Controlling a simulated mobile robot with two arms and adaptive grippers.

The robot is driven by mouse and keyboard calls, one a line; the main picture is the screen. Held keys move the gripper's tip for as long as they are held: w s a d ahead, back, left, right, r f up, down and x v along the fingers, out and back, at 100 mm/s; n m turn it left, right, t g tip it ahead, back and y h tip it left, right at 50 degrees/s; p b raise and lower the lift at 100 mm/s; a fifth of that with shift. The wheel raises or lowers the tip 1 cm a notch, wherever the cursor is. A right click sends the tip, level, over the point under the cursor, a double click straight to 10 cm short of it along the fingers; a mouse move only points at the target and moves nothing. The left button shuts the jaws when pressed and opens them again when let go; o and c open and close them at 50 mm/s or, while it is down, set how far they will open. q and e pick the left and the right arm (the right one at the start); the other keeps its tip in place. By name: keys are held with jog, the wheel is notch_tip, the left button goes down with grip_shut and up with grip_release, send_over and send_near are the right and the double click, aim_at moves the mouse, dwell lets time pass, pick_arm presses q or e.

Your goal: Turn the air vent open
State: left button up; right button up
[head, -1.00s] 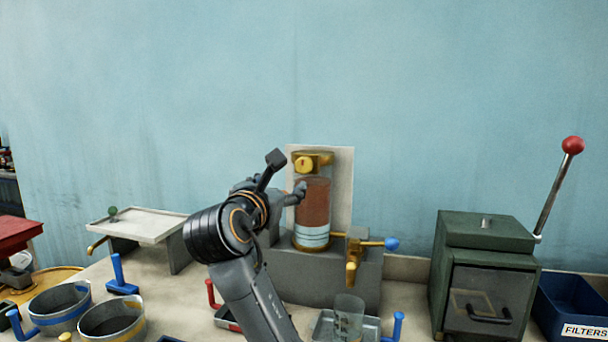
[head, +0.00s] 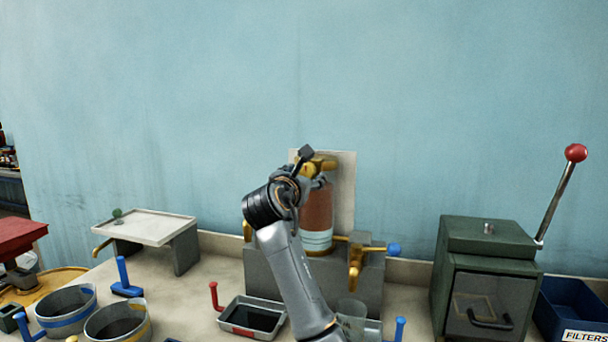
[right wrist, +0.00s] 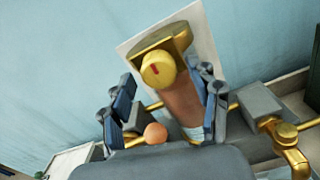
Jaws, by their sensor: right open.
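The air vent is a round yellow knob (right wrist: 158,70) with a red mark, on a brass fitting at the top of the glass cylinder. In the head view the brass top fitting (head: 325,162) is partly covered by my gripper. The cylinder (head: 317,212) holds reddish-brown oil above a pale banded layer. My right gripper (head: 313,169) is in front of the cylinder's top. In the right wrist view its fingers (right wrist: 168,105) are spread to either side, with the knob ahead and between them, apart from both. My left gripper is not in view.
A brass tap (head: 354,275) with a blue-ended lever (head: 392,249) sits right of the cylinder. A glass beaker (head: 351,315) stands below. A red-handled tray (head: 252,328) is at front. A green press box (head: 487,240) stands right. A white stand (head: 145,226) is left.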

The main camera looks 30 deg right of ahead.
jog(key=c, duration=1.2)
jog(key=m+p, duration=0.2)
jog(key=shift+r+m, duration=0.1)
jog(key=shift+m, duration=0.3)
jog(key=m+p, duration=0.2)
jog(key=m, duration=0.2)
jog(key=shift+a, duration=0.1)
jog(key=m, duration=0.5)
jog(key=shift+w, duration=0.1)
jog(key=m, duration=0.5)
jog(key=shift+m, duration=0.7)
